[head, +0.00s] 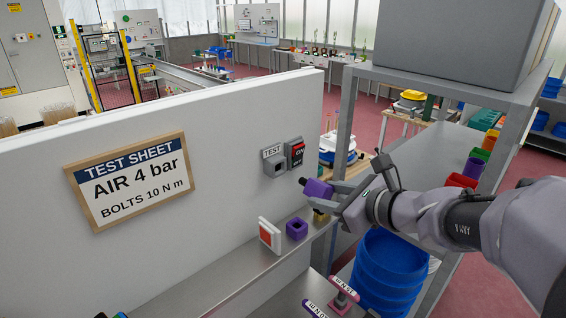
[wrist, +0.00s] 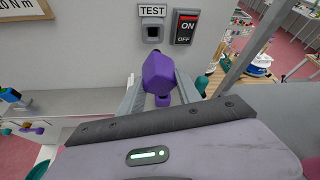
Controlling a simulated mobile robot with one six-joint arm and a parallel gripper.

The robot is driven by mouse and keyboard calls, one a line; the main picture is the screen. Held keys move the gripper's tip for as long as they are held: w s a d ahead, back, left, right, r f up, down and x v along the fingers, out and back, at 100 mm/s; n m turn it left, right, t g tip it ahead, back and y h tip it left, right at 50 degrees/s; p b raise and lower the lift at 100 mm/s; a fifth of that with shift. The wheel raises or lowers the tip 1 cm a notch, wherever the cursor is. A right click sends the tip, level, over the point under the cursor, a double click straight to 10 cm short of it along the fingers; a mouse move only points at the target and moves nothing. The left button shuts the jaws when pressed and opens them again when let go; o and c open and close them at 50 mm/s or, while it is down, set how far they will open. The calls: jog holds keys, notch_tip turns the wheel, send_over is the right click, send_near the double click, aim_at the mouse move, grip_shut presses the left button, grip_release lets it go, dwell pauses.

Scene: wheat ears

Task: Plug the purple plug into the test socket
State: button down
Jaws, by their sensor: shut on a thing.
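My gripper (head: 326,193) is shut on the purple plug (head: 318,188) and holds it in the air in front of the white panel. In the wrist view the plug (wrist: 161,79) sits between the two grey fingers, its dark tip pointing toward the panel. The test socket (head: 275,164) is a grey box with a dark opening under a TEST label, mounted on the panel. It also shows in the wrist view (wrist: 153,33), beyond and a little above and left of the plug. The plug and socket are apart.
A red ON/OFF switch (head: 296,151) sits right beside the socket. Below, a metal shelf (head: 215,275) holds a purple open block (head: 297,228) and a white and red block (head: 269,235). A grey rack post (head: 345,110) stands to the right. Blue bins (head: 388,270) are stacked below my arm.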

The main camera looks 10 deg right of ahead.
aim_at(307, 181)
jog(key=shift+f, duration=0.1)
jog(key=shift+w+a+b, duration=0.25)
jog(key=shift+w+a, duration=0.55)
jog(key=shift+w, duration=0.35)
jog(key=shift+w+a+b, duration=0.2)
jog(key=shift+w+a, duration=0.6)
jog(key=shift+w, duration=0.35)
jog(key=shift+w+a, duration=0.1)
jog(key=shift+w, duration=0.05)
jog(key=shift+w+a+b, duration=0.2)
jog(key=shift+w+a, duration=0.35)
jog(key=shift+w, duration=0.25)
jog(key=shift+w+a+b, duration=0.2)
jog(key=shift+w+a, duration=0.3)
jog(key=shift+w, duration=0.25)
jog(key=c, duration=0.7)
grip_release()
jog(key=shift+w+a, duration=0.1)
jog(key=shift+c, duration=0.2)
